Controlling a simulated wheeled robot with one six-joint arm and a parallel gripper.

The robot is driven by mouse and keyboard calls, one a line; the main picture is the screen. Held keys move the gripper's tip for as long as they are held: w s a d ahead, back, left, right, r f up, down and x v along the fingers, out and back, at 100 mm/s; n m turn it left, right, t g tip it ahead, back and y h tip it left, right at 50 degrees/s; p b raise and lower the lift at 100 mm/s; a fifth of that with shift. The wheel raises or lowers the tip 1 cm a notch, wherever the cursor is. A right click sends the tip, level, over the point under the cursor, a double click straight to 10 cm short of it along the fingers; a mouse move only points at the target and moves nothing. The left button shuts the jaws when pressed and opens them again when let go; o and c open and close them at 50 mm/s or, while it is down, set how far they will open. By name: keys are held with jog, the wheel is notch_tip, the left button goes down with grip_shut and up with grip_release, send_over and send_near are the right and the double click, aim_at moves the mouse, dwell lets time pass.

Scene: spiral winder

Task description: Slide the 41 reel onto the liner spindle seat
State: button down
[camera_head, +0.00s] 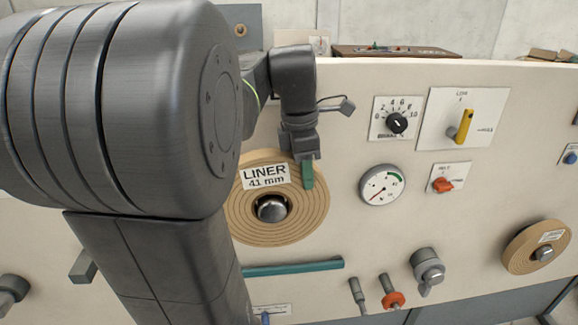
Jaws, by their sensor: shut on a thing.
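The 41 reel (305,222) is a tan, ringed disc with a white label reading "LINER 41 mm", left of the picture's middle. My gripper (307,172) is at its upper right edge, shut on the reel, with one green fingertip showing across its face. A metal spindle end (271,208) shows at the reel's centre, so the reel appears to be around it. I cannot tell how deep the reel sits, as its back is hidden. My arm covers the reel's left edge.
The pale panel carries a black dial (397,123), a yellow lever (464,125), a round gauge (381,185) and a red-orange switch (442,185). A second tan reel (520,250) is at the right. A green bar (293,267) and several pegs are below.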

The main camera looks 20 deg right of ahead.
jog(key=w, duration=0.2)
jog(key=shift+w+d+f, duration=0.2)
jog(key=shift+w+d, duration=0.15)
jog(key=shift+w, duration=0.05)
dwell(0.3)
jog(key=c, duration=0.9)
grip_release()
jog(key=shift+f, duration=0.1)
notch_tip(320, 180, up, 14)
jog(key=a, duration=0.1)
jog(key=shift+w+a+p, duration=0.15)
jog(key=shift+a+p, duration=0.15)
jog(key=shift+p, duration=0.05)
jog(key=shift+f, duration=0.2)
